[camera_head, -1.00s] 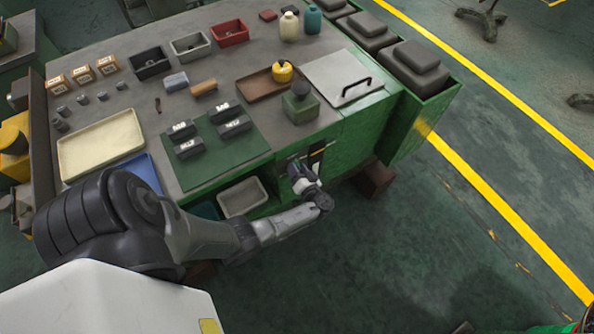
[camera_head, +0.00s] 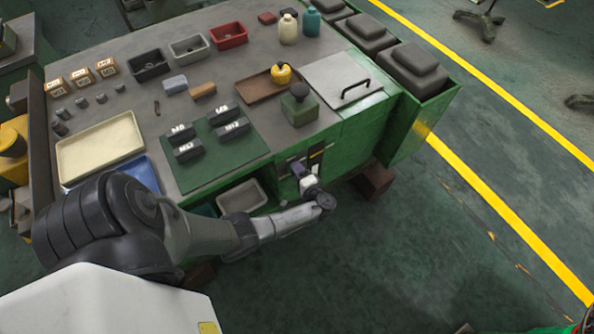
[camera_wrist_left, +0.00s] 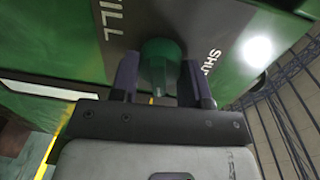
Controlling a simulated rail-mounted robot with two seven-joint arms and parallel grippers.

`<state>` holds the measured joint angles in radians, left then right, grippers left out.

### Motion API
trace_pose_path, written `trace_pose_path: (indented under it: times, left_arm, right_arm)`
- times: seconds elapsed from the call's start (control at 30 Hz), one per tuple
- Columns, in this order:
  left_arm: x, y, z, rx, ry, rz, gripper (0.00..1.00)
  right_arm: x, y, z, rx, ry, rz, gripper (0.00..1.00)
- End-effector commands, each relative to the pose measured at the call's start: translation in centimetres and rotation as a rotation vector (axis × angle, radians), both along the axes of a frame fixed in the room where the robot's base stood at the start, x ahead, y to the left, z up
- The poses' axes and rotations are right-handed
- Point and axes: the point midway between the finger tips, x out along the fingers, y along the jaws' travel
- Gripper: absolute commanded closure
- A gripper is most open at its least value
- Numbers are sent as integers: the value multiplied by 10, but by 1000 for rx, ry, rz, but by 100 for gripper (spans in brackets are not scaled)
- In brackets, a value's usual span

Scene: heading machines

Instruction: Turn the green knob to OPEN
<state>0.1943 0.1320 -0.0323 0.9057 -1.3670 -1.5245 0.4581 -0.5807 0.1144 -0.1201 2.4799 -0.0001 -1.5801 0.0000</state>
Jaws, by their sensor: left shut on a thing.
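The green knob (camera_wrist_left: 160,62) is in the left wrist view, between the two fingers of my left gripper (camera_wrist_left: 160,85). The gripper is shut on it. A grey label plate (camera_wrist_left: 190,22) lies behind the knob, with "SHUT" to the right of it and letters ending in "ILL" to the left; no OPEN mark is readable. In the head view my left gripper (camera_head: 298,171) is at the front face of the green bench (camera_head: 345,145), and the knob is hidden there. My right gripper is not in view.
An open shelf with a grey tray (camera_head: 240,196) is left of the gripper. A lidded panel with a black handle (camera_head: 355,88) is on the bench top above. Grey bins (camera_head: 415,65) stand at the right. The floor in front is clear.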

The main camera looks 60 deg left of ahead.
Motion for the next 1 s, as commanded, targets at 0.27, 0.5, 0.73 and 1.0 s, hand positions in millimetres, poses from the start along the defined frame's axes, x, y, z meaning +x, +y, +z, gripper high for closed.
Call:
trace_pose_path:
  times: [0.27, 0.5, 0.73, 1.0]
  left_arm:
    - [0, 0, 0, -8, 136, 0, 81]
    - [0, 0, -1, -11, 187, 1, 81]
    - [0, 0, -1, -13, 198, 1, 81]
    - [0, 0, -1, -13, 197, 1, 56]
  right_arm:
    - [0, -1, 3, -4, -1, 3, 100]
    - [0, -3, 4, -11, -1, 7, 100]
    - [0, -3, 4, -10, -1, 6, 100]
    - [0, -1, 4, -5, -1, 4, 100]
